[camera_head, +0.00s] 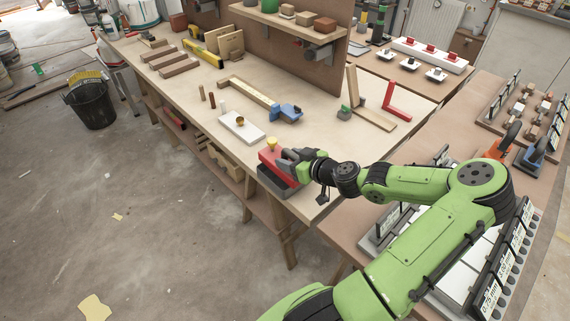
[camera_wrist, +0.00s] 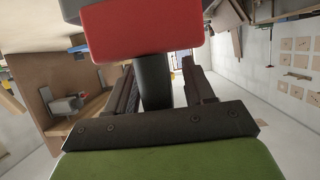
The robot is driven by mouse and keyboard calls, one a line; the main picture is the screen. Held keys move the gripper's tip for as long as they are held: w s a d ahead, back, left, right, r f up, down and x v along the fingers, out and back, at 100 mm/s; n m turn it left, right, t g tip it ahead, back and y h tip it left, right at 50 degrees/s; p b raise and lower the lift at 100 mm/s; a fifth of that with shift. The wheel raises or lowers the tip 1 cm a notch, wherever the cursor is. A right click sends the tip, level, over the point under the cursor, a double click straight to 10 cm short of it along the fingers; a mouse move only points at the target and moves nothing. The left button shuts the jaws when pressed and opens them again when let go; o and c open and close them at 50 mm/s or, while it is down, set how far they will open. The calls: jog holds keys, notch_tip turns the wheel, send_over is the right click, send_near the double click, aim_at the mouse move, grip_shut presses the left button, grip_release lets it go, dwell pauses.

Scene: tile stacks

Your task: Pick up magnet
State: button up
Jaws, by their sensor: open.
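A red block (camera_head: 272,163) sits at the near edge of the workbench, just above a dark grey box-shaped part (camera_head: 272,182). I take the red block to be the magnet, but cannot be sure. In the wrist view the red block (camera_wrist: 143,30) fills the top middle, and a dark grey upright piece (camera_wrist: 153,82) below it stands between the two fingers. My gripper (camera_head: 287,156) is at the right side of the red block, with its fingers (camera_wrist: 160,82) open around the dark piece. Finger contact with that piece cannot be told.
A yellow knob-like piece (camera_head: 271,143) shows just behind the red block. A white board (camera_head: 241,127) and a blue clamp (camera_head: 287,112) lie further back on the bench (camera_head: 190,95). A side table with several fixtures stands at the right. The floor in front is mostly clear.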

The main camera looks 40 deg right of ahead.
jog(key=shift+w+f, duration=0.1)
jog(key=shift+w, duration=0.1)
jog(key=shift+s, duration=0.1)
jog(key=shift+c, duration=0.3)
grip_shut()
dwell(0.8)
